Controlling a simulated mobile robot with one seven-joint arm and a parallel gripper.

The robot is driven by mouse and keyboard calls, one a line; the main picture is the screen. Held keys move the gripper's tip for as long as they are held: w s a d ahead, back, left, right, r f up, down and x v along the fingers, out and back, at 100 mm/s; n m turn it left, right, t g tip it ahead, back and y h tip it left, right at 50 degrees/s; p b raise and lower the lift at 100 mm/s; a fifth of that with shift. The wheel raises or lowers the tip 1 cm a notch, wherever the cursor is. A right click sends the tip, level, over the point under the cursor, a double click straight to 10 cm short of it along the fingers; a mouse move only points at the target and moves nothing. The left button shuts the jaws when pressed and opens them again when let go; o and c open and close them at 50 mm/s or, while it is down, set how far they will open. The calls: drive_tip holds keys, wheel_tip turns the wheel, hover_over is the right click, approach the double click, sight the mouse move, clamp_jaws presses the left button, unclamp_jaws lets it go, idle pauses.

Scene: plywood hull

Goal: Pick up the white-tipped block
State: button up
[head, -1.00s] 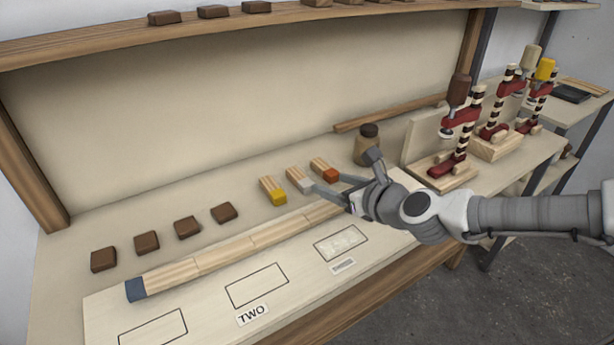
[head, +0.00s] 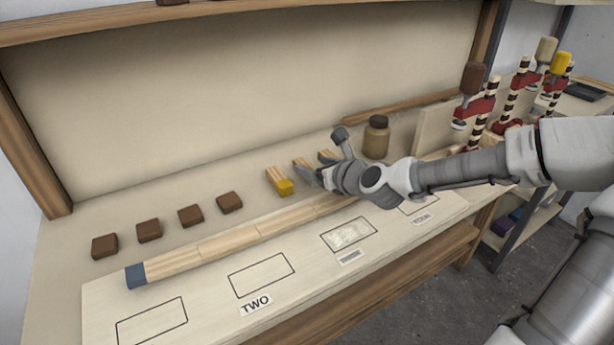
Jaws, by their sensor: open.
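The white-tipped block (head: 302,163) lies on the bench between the yellow-tipped block (head: 279,181) and the orange-tipped block (head: 326,155). Only its bare wooden far end shows now; my gripper hides its white tip. My gripper (head: 315,167) is open, with its fingers reaching over the near end of the white-tipped block. I cannot tell whether the fingers touch it or straddle it. The orange-tipped block is mostly hidden behind my gripper, and its coloured end does not show.
Several brown blocks (head: 190,215) sit in a row at the left. A long wooden strip with a blue end (head: 136,276) lies in front, beside a board with outlined spaces (head: 262,275). A jar (head: 376,138) stands behind my wrist, and red clamps (head: 475,110) stand right.

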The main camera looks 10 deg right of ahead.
sight(302, 162)
drive_tip(key=shift+b+x, duration=1.5)
drive_tip(key=shift+x, duration=1.4)
drive_tip(key=shift+d+f, duration=0.1)
clamp_jaws()
